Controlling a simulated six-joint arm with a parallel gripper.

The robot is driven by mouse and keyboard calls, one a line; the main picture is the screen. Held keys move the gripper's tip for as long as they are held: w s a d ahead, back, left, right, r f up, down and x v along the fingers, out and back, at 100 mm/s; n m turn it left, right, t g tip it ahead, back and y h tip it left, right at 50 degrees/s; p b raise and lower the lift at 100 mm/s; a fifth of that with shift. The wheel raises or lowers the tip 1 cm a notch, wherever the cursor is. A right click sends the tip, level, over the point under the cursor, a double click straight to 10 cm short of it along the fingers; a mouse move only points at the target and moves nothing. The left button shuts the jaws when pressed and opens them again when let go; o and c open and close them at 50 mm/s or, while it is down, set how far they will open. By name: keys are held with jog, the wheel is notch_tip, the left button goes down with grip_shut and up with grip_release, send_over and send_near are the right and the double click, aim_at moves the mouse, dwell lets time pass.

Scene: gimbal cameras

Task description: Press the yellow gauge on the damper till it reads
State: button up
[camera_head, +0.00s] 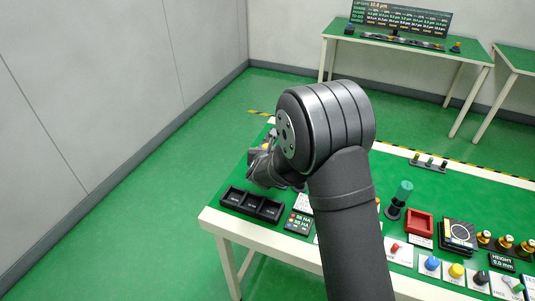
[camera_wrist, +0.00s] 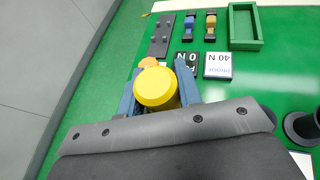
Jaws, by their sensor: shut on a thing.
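In the wrist view the yellow gauge (camera_wrist: 153,87) shows as a round yellow cap between the two blue fingers of my gripper (camera_wrist: 157,84). My gripper is shut on it. A small orange part (camera_wrist: 148,62) sits just beyond the yellow cap. I cannot tell whether that orange part belongs to the damper, and no reading on the gauge is visible. In the head view my gripper (camera_head: 262,166) is at the left end of the green table, mostly hidden behind my own arm.
Past the fingers lie a white card reading 40 N (camera_wrist: 217,65), a dark plate (camera_wrist: 161,36), two small blue and tan parts, and a green tray (camera_wrist: 245,27). A black three-part tray (camera_head: 252,204) stands at the table's front left. Buttons and a red tray (camera_head: 419,222) are to the right.

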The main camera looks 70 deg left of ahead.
jog(key=shift+r, duration=1.9)
